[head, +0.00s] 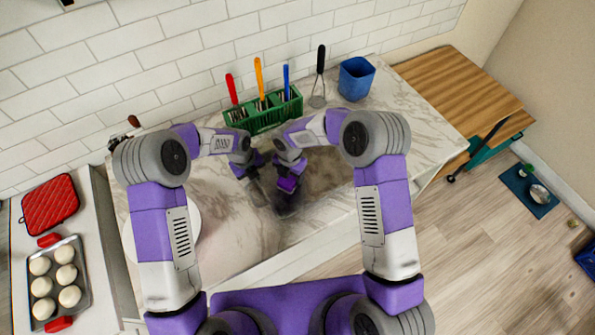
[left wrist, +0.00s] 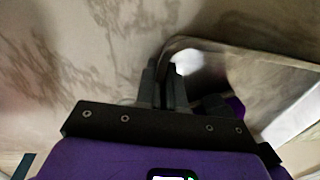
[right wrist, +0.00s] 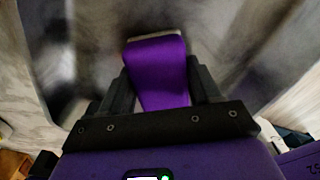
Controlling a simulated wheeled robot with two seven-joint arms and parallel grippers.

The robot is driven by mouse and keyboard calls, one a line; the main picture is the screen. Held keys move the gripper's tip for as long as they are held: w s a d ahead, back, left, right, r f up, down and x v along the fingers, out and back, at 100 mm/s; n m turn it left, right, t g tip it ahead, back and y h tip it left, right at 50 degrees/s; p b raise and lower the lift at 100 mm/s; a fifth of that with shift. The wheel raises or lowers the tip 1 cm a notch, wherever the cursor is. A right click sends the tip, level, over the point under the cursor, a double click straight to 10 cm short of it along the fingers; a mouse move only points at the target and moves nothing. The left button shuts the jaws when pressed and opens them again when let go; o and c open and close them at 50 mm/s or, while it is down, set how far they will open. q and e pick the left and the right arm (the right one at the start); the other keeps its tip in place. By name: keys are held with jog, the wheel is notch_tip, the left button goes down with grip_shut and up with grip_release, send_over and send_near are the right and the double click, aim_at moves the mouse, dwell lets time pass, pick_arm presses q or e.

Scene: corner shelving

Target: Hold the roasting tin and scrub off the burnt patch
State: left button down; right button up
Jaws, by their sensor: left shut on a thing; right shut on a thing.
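The grey metal roasting tin (head: 328,172) lies on the marble counter in front of me, partly hidden by my arms. My left gripper (head: 257,183) is shut on the tin's rim; in the left wrist view the fingers pinch it beside the shiny tin wall (left wrist: 290,125). My right gripper (head: 286,186) is shut on a purple scrubber (right wrist: 158,68) with a pale edge, over the tin's inside. Dark smudged areas show in the tin in the right wrist view, but I cannot tell the burnt patch's outline or whether the scrubber touches it.
A green rack (head: 265,120) with coloured-handled utensils stands behind the tin, beside a black-handled masher (head: 319,75) and a blue container (head: 355,80). A white plate (head: 182,228) lies left. A tray of dough balls (head: 62,282) is far left. The counter right of the tin is clear.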

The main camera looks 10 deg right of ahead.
jog(key=shift+s+a, duration=0.25)
jog(key=shift+a, duration=0.2)
jog(key=shift+a+r, duration=0.15)
jog(key=shift+r, duration=3.9)
pick_arm(q)
jog(key=c, duration=1.2)
grip_release()
jog(key=shift+o, duration=0.2)
notch_tip(320, 180, up, 12)
jog(key=a, duration=0.1)
jog(key=shift+s+a, duration=0.25)
jog(key=shift+s, duration=0.1)
